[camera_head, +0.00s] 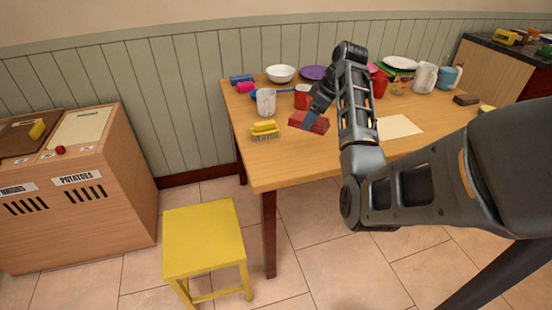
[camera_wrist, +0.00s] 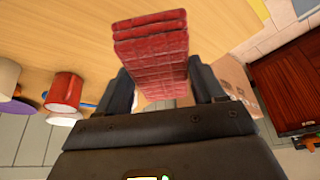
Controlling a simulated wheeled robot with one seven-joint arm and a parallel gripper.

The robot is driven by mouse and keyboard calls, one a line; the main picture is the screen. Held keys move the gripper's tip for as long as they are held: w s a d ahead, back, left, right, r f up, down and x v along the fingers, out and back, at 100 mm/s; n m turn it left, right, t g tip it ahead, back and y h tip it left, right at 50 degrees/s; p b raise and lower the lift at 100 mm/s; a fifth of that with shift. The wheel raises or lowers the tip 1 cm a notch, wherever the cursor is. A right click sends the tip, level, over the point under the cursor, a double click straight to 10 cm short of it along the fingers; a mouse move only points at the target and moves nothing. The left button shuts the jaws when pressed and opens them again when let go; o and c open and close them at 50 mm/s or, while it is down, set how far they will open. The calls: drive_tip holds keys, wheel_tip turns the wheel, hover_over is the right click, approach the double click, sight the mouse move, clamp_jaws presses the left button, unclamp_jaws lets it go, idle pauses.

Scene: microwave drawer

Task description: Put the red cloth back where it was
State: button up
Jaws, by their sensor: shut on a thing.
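The red cloth (camera_head: 309,122) is a folded block with a grid pattern, over the left part of the wooden table. It also shows large in the wrist view (camera_wrist: 150,50), between the two fingers. My gripper (camera_head: 312,118) is shut on the cloth, one finger on each side of it in the wrist view (camera_wrist: 160,88). I cannot tell whether the cloth touches the tabletop. The arm hides part of the table behind it.
A pale sheet (camera_head: 398,127) lies to the right. A yellow stool (camera_head: 203,240) stands before the table (camera_head: 290,175). A wooden cabinet (camera_head: 80,190) stands left.

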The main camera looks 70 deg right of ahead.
drive_tip(key=w+a+f, duration=0.4)
drive_tip(key=w, duration=0.1)
drive_tip(key=w+a+f+p, duration=0.1)
drive_tip(key=w+a+f, duration=0.1)
drive_tip(key=w+a, duration=0.1)
drive_tip(key=shift+w+f, duration=0.2)
drive_tip(key=shift+f, duration=2.1)
drive_tip(key=o, duration=1)
drive_tip(key=shift+f, duration=0.1)
drive_tip(key=v, duration=1.2)
drive_tip(key=shift+p, duration=0.3)
